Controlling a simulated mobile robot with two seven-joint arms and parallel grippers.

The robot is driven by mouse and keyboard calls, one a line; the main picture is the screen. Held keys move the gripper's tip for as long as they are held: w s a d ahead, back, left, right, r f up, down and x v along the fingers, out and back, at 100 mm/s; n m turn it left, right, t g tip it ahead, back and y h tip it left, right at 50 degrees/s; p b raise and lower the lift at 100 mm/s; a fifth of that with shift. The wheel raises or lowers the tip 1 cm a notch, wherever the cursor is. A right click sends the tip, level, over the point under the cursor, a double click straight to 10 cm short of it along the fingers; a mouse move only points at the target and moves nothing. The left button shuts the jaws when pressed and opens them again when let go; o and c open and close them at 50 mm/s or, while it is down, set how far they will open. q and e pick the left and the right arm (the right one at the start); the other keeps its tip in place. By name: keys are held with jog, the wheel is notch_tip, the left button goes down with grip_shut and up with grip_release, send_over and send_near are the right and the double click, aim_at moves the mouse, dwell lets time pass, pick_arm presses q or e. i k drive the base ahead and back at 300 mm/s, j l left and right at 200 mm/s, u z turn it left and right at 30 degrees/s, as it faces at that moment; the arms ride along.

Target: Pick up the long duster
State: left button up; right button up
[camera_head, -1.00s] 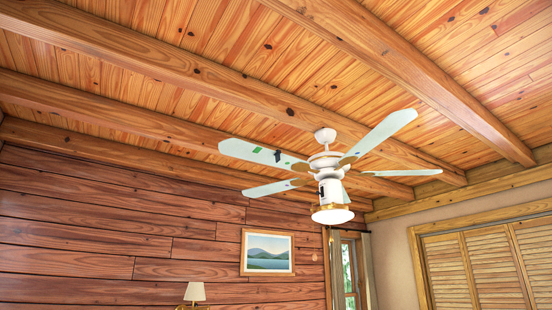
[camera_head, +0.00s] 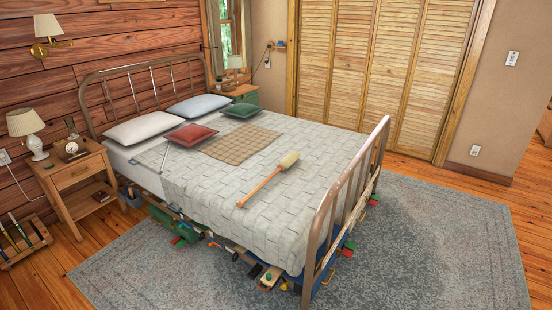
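A long duster (camera_head: 259,188) lies on the bed (camera_head: 215,185), on the white quilt toward the foot end. It has an orange-brown handle and a thick cream head. The head points to the upper right, and the handle end points to the lower left, toward the near side of the bed. A thin pale stick (camera_head: 165,157) lies near the pillows; I cannot tell what it is. Neither of my grippers is in view.
A metal footboard (camera_head: 345,205) stands at the bed's right end. Several toys and boxes (camera_head: 267,277) crowd the floor under the near side. A nightstand (camera_head: 75,178) and a rack (camera_head: 22,240) stand at left. The grey rug (camera_head: 430,240) is clear at right.

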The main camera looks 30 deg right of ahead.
aim_at(289, 160)
jog(key=i+l+u, duration=0.1)
jog(key=i+u, duration=0.15)
jog(key=i+l+u, duration=0.2)
jog(key=i+u, duration=0.4)
jog(key=i, duration=0.85)
jog(key=i+z, duration=0.55)
jog(key=z, duration=0.15)
jog(key=i+z, duration=0.35)
jog(key=i+l+z, duration=0.1)
jog(key=i+z, duration=0.2)
jog(key=z, duration=0.15)
jog(key=i+z, duration=0.3)
jog(key=z, duration=0.2)
